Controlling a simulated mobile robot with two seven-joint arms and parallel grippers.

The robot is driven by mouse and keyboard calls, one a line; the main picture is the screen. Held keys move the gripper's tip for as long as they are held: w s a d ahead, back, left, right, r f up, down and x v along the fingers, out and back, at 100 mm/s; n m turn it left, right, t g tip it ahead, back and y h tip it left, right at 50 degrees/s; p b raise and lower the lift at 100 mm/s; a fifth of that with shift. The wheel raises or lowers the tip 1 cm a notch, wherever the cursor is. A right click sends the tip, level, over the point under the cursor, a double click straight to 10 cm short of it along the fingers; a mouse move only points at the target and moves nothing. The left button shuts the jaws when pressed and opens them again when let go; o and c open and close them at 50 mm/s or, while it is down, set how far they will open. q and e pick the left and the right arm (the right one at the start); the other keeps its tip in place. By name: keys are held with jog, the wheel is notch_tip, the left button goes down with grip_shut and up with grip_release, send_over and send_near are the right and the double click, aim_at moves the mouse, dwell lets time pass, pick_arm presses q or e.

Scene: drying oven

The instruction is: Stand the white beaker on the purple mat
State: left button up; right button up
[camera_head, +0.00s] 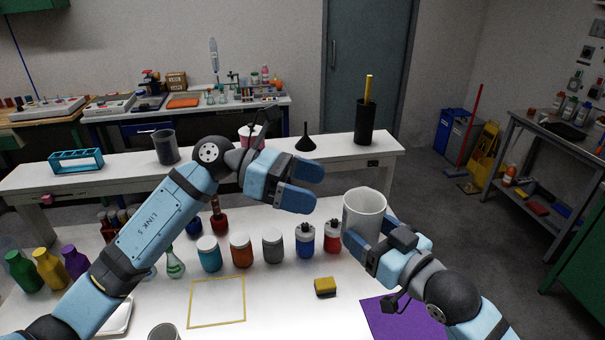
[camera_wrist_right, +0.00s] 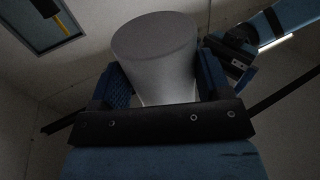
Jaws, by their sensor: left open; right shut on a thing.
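The white beaker (camera_head: 364,212) is held upright by my right gripper (camera_head: 360,240), which is shut on it. In the right wrist view the beaker (camera_wrist_right: 156,58) sits between the two blue fingers (camera_wrist_right: 154,90). The purple mat (camera_head: 405,318) lies on the white table at the lower right, partly hidden under my right arm. The beaker is in the air above and behind the mat in the head view. My left gripper (camera_head: 305,184) is open and empty, left of the beaker and apart from it.
Several lidded jars and bottles (camera_head: 241,250) stand in a row on the table. A yellow sponge (camera_head: 325,287) lies left of the mat. A yellow-outlined square (camera_head: 217,322) is empty. A black funnel (camera_head: 305,140) and a black holder (camera_head: 365,122) stand on the shelf behind.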

aim_at(367, 205)
pick_arm(q)
jog(key=d+f, duration=0.1)
jog(key=d, duration=0.2)
jog(key=d+f+m+y, duration=0.1)
jog(key=d, duration=0.2)
jog(key=d+f+y, duration=0.1)
jog(key=d, duration=0.3)
jog(key=shift+d+f+m+t, duration=0.1)
jog(key=shift+f+m+t, duration=0.1)
jog(key=shift+m+t, duration=0.1)
jog(key=c, duration=1)
jog(key=shift+c, duration=0.2)
pick_arm(e)
jog(key=o, duration=1)
jog(key=shift+s, duration=0.1)
